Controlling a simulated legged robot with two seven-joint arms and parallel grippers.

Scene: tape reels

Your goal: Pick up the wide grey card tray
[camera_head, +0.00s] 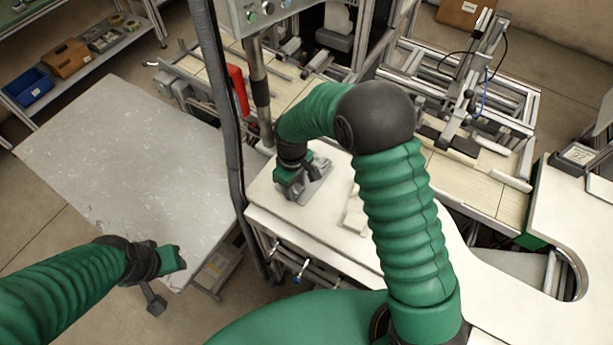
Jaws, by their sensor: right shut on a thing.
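The grey card tray (317,188) is small in view, on or just above the white worktop (266,197) left of centre. I cannot tell whether it touches the surface. My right gripper (301,181) comes down onto it from above and is shut on it. The green hand hides part of the tray. My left gripper (176,259) is at the lower left, by the front edge of the grey table, away from the tray. Its fingers do not show clearly.
A pale holder (353,212) stands right of the tray, partly hidden by my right arm. A dark vertical cable conduit (229,120) and a machine post (260,95) stand close to the tray. The grey table (120,160) at left is bare. Conveyors (480,185) lie behind.

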